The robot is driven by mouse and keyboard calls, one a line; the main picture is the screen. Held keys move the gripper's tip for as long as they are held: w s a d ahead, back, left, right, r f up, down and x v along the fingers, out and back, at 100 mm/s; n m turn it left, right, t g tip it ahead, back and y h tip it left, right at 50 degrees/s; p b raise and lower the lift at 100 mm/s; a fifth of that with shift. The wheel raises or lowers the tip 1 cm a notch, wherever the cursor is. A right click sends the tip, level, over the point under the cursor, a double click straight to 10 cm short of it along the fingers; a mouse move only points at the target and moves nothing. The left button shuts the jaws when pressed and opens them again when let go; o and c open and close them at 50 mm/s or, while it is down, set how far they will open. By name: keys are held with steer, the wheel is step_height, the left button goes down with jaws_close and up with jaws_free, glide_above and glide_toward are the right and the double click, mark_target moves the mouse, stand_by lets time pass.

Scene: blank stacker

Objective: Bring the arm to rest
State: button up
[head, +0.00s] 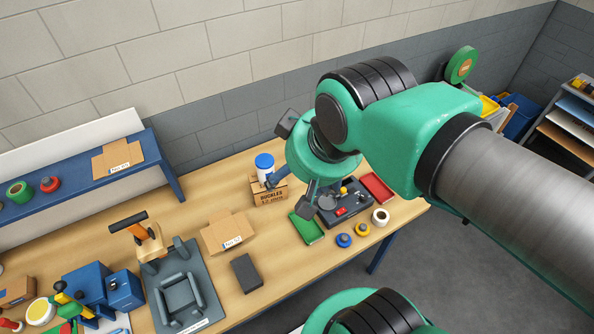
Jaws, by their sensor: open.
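My arm, green with black joints and a grey link, reaches in from the right in the head view. My gripper (296,160) is at its end, above the back right part of the wooden workbench (215,195). Its dark fingers are spread apart and I see nothing between them. It hides part of the bench and of the things behind it. A cardboard box marked buckles (268,194) with a blue-lidded white jar (264,165) stands just left of the gripper. I cannot tell the gap between them.
A green tray (307,229), a dark tray (343,208) and a red tray (377,187) lie below the gripper. A black block (246,273), a flat carton (227,232) and a grey fixture (178,289) with an orange-handled clamp lie left. A blue shelf (100,173) runs along the wall.

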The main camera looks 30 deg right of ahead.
steer(key=shift+f, duration=0.1)
stand_by(0.3)
step_height(320, 180, down, 16)
steer(key=b, duration=1.5)
steer(key=shift+r+b, duration=0.2)
steer(key=shift+b, duration=0.15)
